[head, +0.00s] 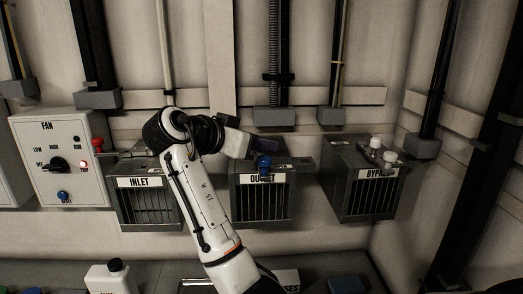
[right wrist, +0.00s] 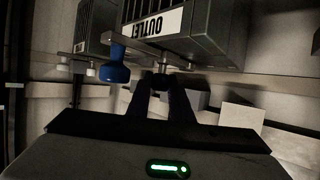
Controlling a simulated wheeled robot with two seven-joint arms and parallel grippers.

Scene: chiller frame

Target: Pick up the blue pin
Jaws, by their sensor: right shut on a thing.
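A blue pin (head: 264,164) stands upright at the top front of the OUTLET box (head: 262,203), by its label. In the right wrist view, which shows the box upside down, the blue pin (right wrist: 115,65) is just left of the fingers and not between them. My right gripper (head: 265,146) is at the top of the OUTLET box, just behind the pin. In the right wrist view my right gripper (right wrist: 163,84) is shut on a small dark knob (right wrist: 162,80) by the metal bar (right wrist: 190,57). My left gripper is out of view.
The INLET box (head: 146,203) is left of OUTLET and the BYPASS box (head: 362,190) right, with white knobs (head: 383,150) on top. The FAN panel (head: 75,125) has another blue part (head: 63,197). A white bottle (head: 108,278) stands below in front.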

